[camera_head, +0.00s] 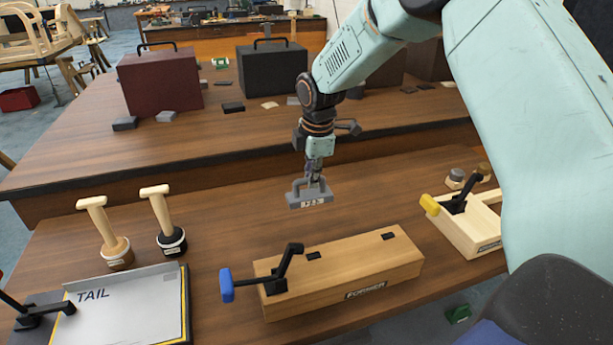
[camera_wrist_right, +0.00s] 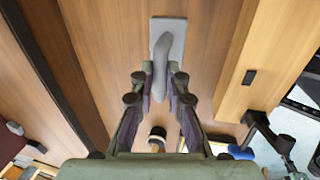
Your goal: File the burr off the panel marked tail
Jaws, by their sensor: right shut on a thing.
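The panel marked TAIL (camera_head: 130,308) is a pale grey sheet at the lower left of the head view, on a board with a dark and yellow edge. A black clamp (camera_head: 40,312) stands at its left side. No burr can be made out at this size. My right gripper (camera_head: 314,182) is shut on the handle of a grey block (camera_head: 309,198) with a small white label, over the middle of the bench. In the right wrist view the block's grey handle (camera_wrist_right: 160,70) sits between the fingers. My left gripper is not in view.
Two wooden-handled stamps (camera_head: 116,250) (camera_head: 170,238) stand behind the panel. A wooden former (camera_head: 345,272) with a blue-handled clamp (camera_head: 228,286) lies right of it.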

